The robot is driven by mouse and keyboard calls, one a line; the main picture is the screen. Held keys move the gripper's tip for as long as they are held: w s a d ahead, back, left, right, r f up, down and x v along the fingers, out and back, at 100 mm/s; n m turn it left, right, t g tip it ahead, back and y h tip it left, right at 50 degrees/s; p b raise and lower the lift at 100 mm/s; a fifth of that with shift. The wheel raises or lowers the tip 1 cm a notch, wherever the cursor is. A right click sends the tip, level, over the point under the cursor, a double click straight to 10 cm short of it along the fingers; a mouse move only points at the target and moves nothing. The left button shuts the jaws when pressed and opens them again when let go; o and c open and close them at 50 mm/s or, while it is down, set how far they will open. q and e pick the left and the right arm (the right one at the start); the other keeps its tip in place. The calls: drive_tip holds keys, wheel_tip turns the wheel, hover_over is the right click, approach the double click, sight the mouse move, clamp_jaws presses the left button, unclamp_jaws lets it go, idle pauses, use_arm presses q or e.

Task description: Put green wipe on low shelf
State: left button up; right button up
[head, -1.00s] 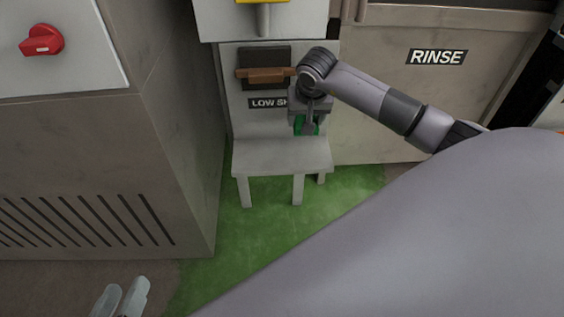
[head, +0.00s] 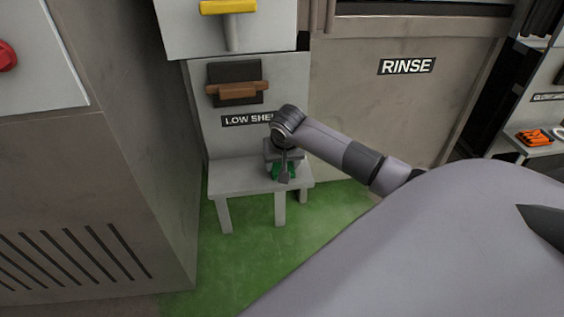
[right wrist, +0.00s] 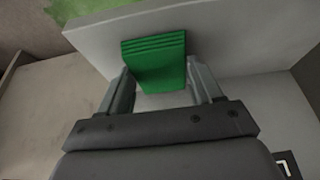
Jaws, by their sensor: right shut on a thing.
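The green wipe (right wrist: 156,62) is a folded green block between the two fingers of my right gripper (right wrist: 160,80) in the right wrist view. In the head view my right gripper (head: 284,172) is over the right part of the low shelf (head: 233,178), a small pale grey ledge on legs. The shelf surface also shows in the right wrist view (right wrist: 235,45). My left gripper is not in view.
A brown-handled tool (head: 237,91) hangs above the LOW SHELF label (head: 247,119), and a yellow-handled one (head: 228,8) above that. A grey cabinet (head: 110,170) stands close on the left. The RINSE panel (head: 405,68) is on the right. The shelf's left part is clear.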

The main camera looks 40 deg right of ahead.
drive_tip(key=shift+f, duration=0.2)
drive_tip(key=o, duration=0.9)
drive_tip(key=shift+o, duration=0.2)
drive_tip(key=shift+r, duration=0.15)
